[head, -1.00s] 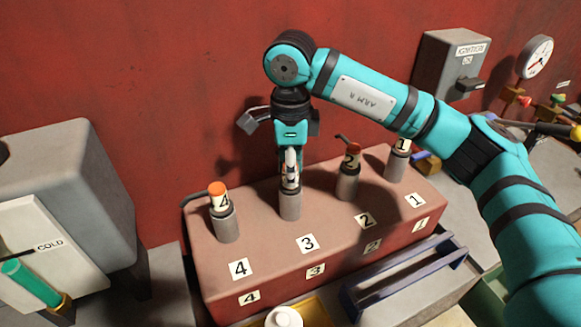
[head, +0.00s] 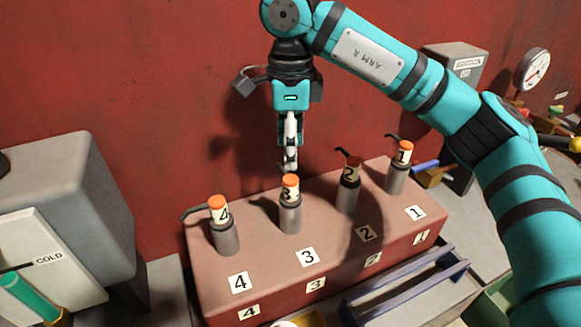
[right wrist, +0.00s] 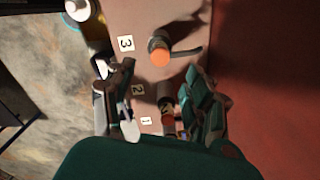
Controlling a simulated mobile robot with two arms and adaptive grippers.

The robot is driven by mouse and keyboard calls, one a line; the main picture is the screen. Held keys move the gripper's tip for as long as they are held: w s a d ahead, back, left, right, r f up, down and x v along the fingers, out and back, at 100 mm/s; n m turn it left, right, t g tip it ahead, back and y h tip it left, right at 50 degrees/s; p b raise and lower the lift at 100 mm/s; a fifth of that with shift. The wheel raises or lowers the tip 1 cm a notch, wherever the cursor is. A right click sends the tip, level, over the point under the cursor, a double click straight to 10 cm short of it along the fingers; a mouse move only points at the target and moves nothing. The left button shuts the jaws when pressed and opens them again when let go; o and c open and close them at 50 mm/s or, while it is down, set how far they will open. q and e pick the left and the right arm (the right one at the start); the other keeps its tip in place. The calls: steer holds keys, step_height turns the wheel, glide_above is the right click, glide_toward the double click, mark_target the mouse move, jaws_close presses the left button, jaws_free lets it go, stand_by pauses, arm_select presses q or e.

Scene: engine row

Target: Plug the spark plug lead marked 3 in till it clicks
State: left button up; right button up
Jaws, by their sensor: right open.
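The lead marked 3 (head: 290,190) stands upright on the grey post (head: 290,218) behind the number 3 plate, its orange top uncovered. In the right wrist view its orange top (right wrist: 160,58) shows beyond the fingers, with a dark cable stub to one side. I cannot tell how deeply it is seated. My right gripper (head: 289,165) points down just above the lead, open and empty. In the right wrist view the right gripper (right wrist: 165,105) has its two fingers spread apart. My left gripper is in neither view.
Leads marked 4 (head: 219,212), 2 (head: 349,171) and 1 (head: 403,152) stand on neighbouring posts of the red block (head: 270,270). A grey cabinet (head: 60,185) stands at left, a red wall behind.

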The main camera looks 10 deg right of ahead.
steer(key=shift+r, duration=1.7)
